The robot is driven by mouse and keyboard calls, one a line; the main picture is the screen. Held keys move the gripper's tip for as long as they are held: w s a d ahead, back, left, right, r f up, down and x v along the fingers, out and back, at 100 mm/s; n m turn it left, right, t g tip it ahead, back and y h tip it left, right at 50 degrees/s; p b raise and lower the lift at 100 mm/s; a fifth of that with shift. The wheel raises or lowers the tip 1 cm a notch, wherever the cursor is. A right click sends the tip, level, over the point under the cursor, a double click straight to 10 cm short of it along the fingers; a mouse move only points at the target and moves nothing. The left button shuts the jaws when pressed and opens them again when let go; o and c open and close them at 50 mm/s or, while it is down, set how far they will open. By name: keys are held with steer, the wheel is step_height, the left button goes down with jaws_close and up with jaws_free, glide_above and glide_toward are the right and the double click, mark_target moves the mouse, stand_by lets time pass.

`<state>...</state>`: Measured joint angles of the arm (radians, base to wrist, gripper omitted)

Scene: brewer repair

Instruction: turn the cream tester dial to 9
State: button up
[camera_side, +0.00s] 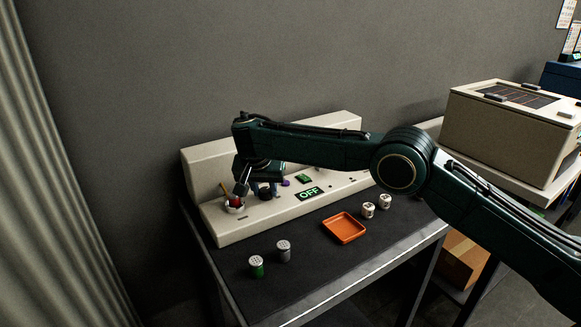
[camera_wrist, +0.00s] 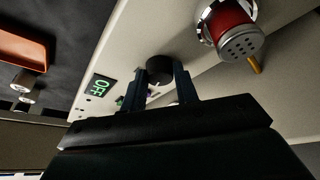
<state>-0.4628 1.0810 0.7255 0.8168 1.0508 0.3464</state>
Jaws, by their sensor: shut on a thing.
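The cream tester (camera_side: 300,212) stands on the dark table, and its green display (camera_side: 309,194) reads OFF. Its black round dial (camera_wrist: 159,67) shows in the wrist view, between the two fingers of my gripper (camera_wrist: 160,85). My gripper is shut on the dial. In the side view the gripper (camera_side: 260,186) is low over the tester's left part, and the dial (camera_side: 265,191) is partly covered by it. I cannot read the dial's number or pointer in either view.
A red can with a metal perforated end (camera_wrist: 236,36) sits in a ringed socket beside the dial, with an orange-brown stick by it. An orange tray (camera_side: 344,228), white canisters (camera_side: 369,210), a green can (camera_side: 257,266) and a grey can (camera_side: 283,250) stand on the table in front.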

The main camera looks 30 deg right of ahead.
mark_target(265, 191)
stand_by(0.4)
steer(key=o, duration=1)
steer(key=shift+r, duration=0.1)
steer(key=shift+v, duration=1.35)
steer(key=shift+s+a+r, duration=0.1)
steer(key=shift+s+a, duration=0.05)
steer(key=shift+a, duration=0.05)
steer(key=shift+s+a, duration=4.05)
steer(key=shift+s, duration=0.15)
